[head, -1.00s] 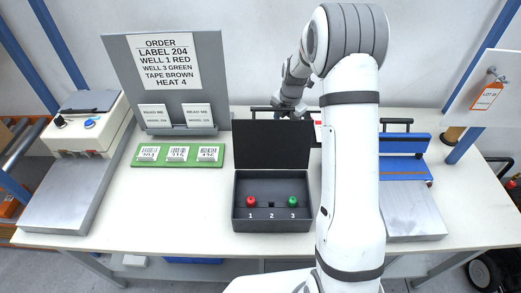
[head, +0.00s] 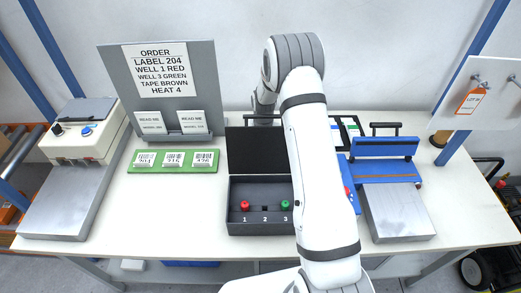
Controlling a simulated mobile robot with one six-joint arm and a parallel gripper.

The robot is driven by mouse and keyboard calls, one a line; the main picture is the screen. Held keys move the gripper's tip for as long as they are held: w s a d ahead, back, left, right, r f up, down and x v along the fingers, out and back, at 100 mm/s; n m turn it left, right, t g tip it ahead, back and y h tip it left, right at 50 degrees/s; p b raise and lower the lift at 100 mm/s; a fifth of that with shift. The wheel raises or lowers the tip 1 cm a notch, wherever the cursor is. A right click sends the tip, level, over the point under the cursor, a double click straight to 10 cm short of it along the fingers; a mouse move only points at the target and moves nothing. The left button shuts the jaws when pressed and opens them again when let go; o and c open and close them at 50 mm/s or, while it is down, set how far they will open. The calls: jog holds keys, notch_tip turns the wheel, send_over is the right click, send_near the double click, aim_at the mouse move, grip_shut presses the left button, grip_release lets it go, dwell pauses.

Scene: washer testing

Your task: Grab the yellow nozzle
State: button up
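I cannot make out a yellow nozzle in the head view. My white arm rises in the middle and bends over at the top. Its far links go down behind the black open lid (head: 256,150) of the dark box. My gripper is hidden there, behind my own arm and the lid, so its fingers do not show.
The dark box (head: 262,221) holds a red piece (head: 245,205) in well 1 and a green piece (head: 285,204) in well 3. A green label board (head: 173,160), an order board (head: 208,85), a grey-topped machine (head: 65,200) and a blue sealer (head: 385,170) stand around it.

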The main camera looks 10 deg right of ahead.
jog(key=shift+f, duration=0.1)
grip_shut()
dwell(0.5)
